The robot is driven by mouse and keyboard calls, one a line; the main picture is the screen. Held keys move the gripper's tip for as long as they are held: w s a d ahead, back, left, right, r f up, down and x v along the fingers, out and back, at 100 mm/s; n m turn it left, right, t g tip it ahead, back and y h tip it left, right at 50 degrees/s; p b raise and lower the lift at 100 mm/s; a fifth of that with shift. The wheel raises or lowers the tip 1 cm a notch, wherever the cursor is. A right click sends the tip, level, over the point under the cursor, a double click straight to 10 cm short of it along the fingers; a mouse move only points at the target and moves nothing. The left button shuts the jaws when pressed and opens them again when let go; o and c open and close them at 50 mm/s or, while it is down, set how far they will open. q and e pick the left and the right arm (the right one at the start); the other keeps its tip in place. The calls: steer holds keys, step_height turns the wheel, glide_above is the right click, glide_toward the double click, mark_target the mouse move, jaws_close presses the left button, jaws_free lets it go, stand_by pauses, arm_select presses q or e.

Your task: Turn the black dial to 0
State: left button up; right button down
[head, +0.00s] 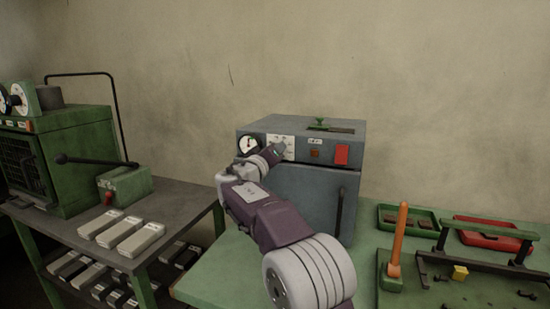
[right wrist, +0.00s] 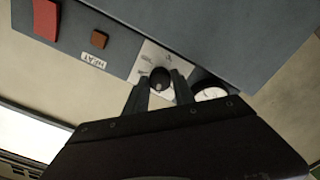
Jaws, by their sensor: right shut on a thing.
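The black dial (right wrist: 160,78) sits on a white scale plate (right wrist: 150,58) on the front of the grey oven-like box (head: 300,140). In the right wrist view it is between the two fingers of my right gripper (right wrist: 160,90), which is shut on it. The scale marks are too small to read, so I cannot tell the dial's setting. In the head view my right gripper (head: 277,151) reaches the lower edge of the white plate (head: 278,143) and hides the dial. My left gripper is not in view.
Beside the dial are a round gauge (head: 249,144), a small brown button (head: 315,154) and a red switch (head: 342,154). The box door has a vertical handle (head: 339,212).

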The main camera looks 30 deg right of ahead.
steer(key=n+p, duration=0.3)
steer(key=n, duration=1.6)
steer(key=shift+n, duration=0.4)
steer(key=c, duration=1.1)
jaws_free()
steer(key=shift+o, duration=0.2)
